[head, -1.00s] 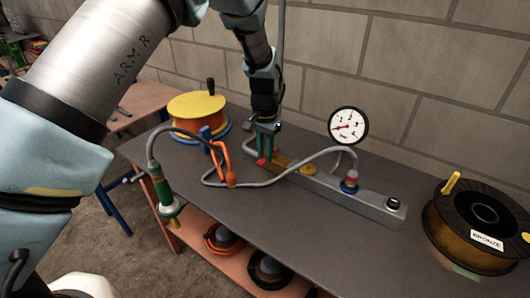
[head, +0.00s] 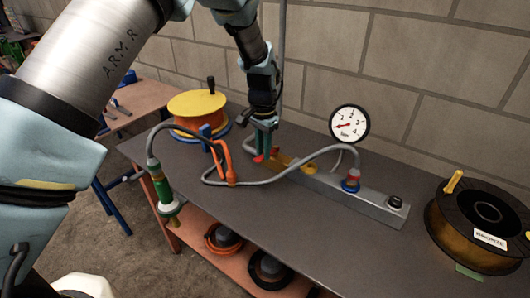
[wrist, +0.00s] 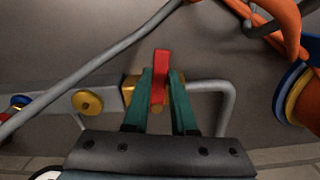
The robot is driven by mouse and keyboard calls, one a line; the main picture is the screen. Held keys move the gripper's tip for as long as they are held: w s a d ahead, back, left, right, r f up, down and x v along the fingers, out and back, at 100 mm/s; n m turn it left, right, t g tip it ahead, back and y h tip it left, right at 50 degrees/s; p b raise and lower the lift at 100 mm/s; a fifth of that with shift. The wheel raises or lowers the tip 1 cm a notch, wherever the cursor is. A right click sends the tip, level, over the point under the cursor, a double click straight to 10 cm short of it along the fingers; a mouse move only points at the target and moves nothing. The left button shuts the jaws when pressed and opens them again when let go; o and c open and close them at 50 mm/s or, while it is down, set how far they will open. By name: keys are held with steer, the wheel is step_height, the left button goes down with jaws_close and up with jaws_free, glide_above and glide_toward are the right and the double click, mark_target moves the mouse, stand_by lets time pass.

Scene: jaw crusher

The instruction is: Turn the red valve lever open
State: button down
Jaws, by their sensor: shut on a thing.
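The red valve lever (wrist: 160,72) stands between the green fingers of my gripper (wrist: 161,88) in the wrist view. The fingers are shut on it, one on each side. There the lever lies crosswise to the grey manifold bar (wrist: 60,101). The brass valve body (wrist: 130,88) is beside the fingers, partly hidden by them. In the head view my gripper (head: 264,146) points down at the far left end of the bar (head: 362,200). Only a small red part of the lever (head: 259,158) shows there.
A pressure gauge (head: 349,123) stands behind the bar. A grey hose (head: 306,157) loops in front of the valve to an orange hook (head: 229,172). A yellow-topped spool (head: 197,102) is left of my gripper; a dark spool (head: 485,215) is at right. The front tabletop is mostly clear.

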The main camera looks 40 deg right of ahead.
steer(key=w+m, duration=0.1)
steer(key=m, duration=0.1)
steer(key=w+m+b, duration=0.1)
steer(key=m, duration=0.1)
steer(key=shift+w+d+m, duration=0.1)
steer(key=shift+m, duration=0.2)
steer(key=m, duration=0.1)
steer(key=w+m, duration=0.1)
steer(key=m, duration=0.1)
steer(key=shift+w+d+m+b, duration=0.25)
steer(key=shift+d+m+b, duration=0.05)
steer(key=shift+d, duration=0.1)
steer(key=shift+w+d+m, duration=0.3)
steer(key=shift+d+m, duration=0.2)
steer(key=shift+m, duration=0.8)
steer(key=shift+w+d+m, duration=0.35)
steer(key=shift+d+m, duration=0.1)
steer(key=shift+m, duration=0.85)
steer(key=shift+w+d+m, duration=0.3)
steer(key=shift+d+m, duration=0.2)
steer(key=shift+m, duration=0.8)
steer(key=c, duration=0.7)
jaws_free()
step_height(320, 180, up, 11)
steer(key=shift+f+b, duration=0.1)
steer(key=shift+b, duration=1.05)
